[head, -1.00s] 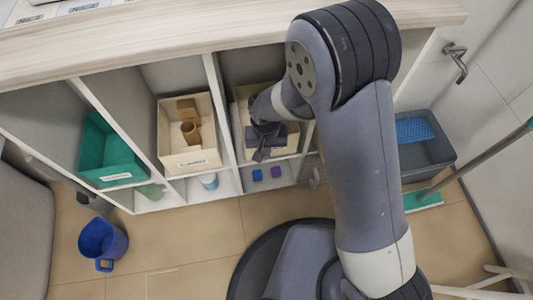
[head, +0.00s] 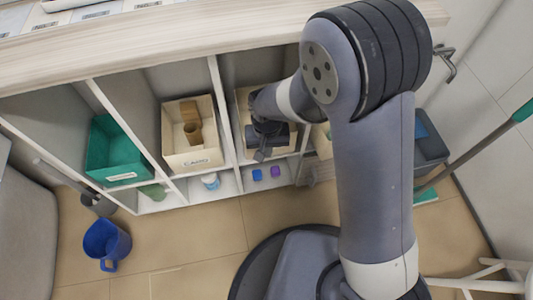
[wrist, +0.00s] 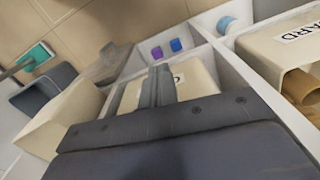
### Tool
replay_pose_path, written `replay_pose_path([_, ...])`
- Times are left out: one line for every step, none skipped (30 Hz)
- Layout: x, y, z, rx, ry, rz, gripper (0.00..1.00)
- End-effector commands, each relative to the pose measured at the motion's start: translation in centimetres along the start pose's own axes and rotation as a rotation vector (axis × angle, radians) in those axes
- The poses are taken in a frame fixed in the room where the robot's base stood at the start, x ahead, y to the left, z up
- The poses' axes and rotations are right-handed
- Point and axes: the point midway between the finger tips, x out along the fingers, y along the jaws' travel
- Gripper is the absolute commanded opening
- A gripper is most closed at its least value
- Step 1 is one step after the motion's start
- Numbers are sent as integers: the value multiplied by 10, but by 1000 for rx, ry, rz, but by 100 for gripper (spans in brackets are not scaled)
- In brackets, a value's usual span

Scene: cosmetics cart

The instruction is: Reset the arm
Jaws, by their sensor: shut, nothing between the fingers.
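My gripper (head: 262,153) is in front of the right-hand shelf compartment, over a cream bin (head: 243,101) there. In the wrist view my gripper (wrist: 158,72) shows its two fingers together with nothing between them. The cream bin (wrist: 196,78) lies behind and below the fingers, and its label is mostly covered by them. My arm bends across the right half of the head view and hides part of the shelf's right end.
Blue and purple blocks (head: 275,171) sit on the lower shelf. A blue bucket (head: 106,242) and grey tub (head: 430,155) are on the floor. The wooden countertop (head: 200,40) is above.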

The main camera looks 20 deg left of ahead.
Motion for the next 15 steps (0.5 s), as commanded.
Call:
replay_pose_path([-14,0,-1,0,3,-1,0])
replay_pose_path([-19,0,-1,0,3,-1,0])
replay_pose_path([-24,0,-1,0,3,-1,0])
replay_pose_path([-28,0,-1,0,2,-1,0])
replay_pose_path([-32,0,-1,0,2,-1,0])
replay_pose_path([-35,0,0,0,2,-1,0])
replay_pose_path([-37,0,0,0,2,-1,0])
replay_pose_path([-39,0,0,0,1,0,0])
replay_pose_path([-41,0,0,0,1,0,0])
replay_pose_path([-42,0,0,0,1,0,0])
replay_pose_path([-42,0,0,0,0,0,0])
replay_pose_path([-42,0,0,0,0,0,0])
replay_pose_path([-42,0,0,0,0,0,0])
replay_pose_path([-42,0,0,0,0,0,0])
replay_pose_path([-42,0,0,0,0,0,0])
